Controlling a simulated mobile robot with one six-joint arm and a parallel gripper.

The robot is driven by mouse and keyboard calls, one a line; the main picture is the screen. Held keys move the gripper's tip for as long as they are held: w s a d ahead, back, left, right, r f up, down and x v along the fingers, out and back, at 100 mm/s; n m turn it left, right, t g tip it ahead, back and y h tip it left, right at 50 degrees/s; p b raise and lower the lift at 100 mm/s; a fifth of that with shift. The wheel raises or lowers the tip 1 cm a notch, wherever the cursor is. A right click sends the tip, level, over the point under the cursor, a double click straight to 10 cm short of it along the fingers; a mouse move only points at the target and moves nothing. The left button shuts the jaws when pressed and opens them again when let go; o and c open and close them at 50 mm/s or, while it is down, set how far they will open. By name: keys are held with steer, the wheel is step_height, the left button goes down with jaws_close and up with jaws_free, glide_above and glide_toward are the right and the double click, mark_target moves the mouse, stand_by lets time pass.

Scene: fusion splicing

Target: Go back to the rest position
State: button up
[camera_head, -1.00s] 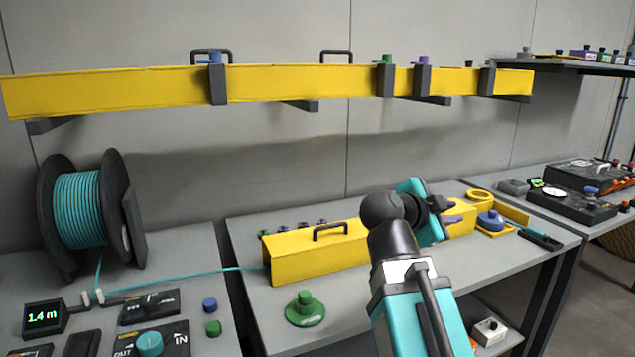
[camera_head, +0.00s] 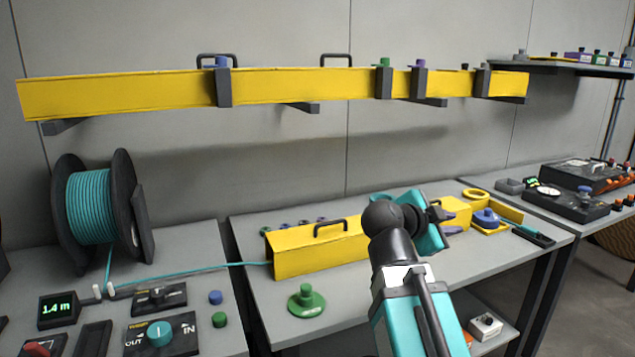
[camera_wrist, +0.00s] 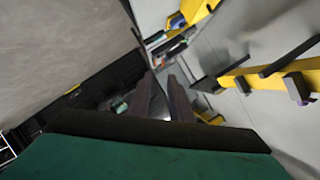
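My gripper (camera_head: 447,213) is at the end of my teal and black arm, in front of the yellow box on the middle table in the head view. In the wrist view its two dark fingers (camera_wrist: 163,80) stand a little apart with nothing seen between them. Past the fingers the wrist view shows grey wall, a yellow beam and blurred items at a steep tilt. The part of the table behind my arm is hidden in the head view.
A long yellow beam (camera_head: 300,86) with dark brackets runs along the wall. A yellow box (camera_head: 310,255) and a green knob (camera_head: 306,302) are on the middle table. A teal cable spool (camera_head: 90,208) stands left. Black instruments (camera_head: 580,200) sit on the right table.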

step_height(320, 180, down, 32)
steer(key=s+d+n+g+y+p, duration=0.1)
steer(key=s+n+g+y+p, duration=0.1)
steer(key=n+g+p, duration=0.3)
steer(key=s+a+f+n+g+y+p, duration=0.1)
steer(key=s+f+g+y+p, duration=0.1)
steer(key=s+f, duration=0.65)
steer(key=s+a+f+n+g+y+p, duration=0.15)
steer(key=s+f, duration=0.35)
steer(key=f, duration=0.6)
steer(key=s+a+f+n+g+y, duration=0.1)
steer(key=s+a+f+n+y, duration=0.1)
steer(key=s, duration=0.4)
steer(key=s+a+f+n+g+y+p, duration=0.1)
steer(key=s+a+f+n+g+y, duration=0.1)
steer(key=s+a+f+n, duration=0.3)
steer(key=s+a+f+n+g+y+p, duration=0.1)
steer(key=s+a+f+n, duration=0.3)
steer(key=s, duration=0.5)
step_height(320, 180, down, 2)
steer(key=shift+s+a+f+n+g+y, duration=0.15)
steer(key=shift+f+n+g+y, duration=0.2)
steer(key=shift+g, duration=0.3)
steer(key=shift+r, duration=0.1)
